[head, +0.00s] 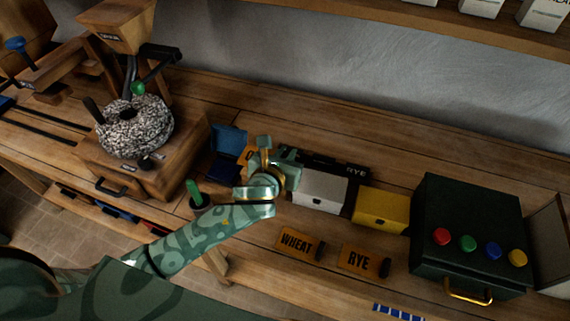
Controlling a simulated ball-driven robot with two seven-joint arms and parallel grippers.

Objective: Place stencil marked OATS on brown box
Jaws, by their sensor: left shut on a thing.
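My left gripper (275,158) is over the row of small boxes at the middle of the bench, shut on an orange stencil. Only a part of this stencil (247,155) shows at the gripper's left, with a letter like O; the rest is hidden behind the gripper. I cannot make out a brown box; the gripper and wrist cover the stretch between the blue box (228,140) and the white box (320,190). Orange stencils marked WHEAT (296,242) and RYE (364,261) lie at the front of the bench. My right gripper is out of view.
A yellow box (381,211) stands right of the white one, and a black piece marked RYE (355,171) lies behind. A dark cabinet (460,215) with coloured knobs stands further right. A grinding mill (135,126) stands at left. The bench behind the boxes is clear.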

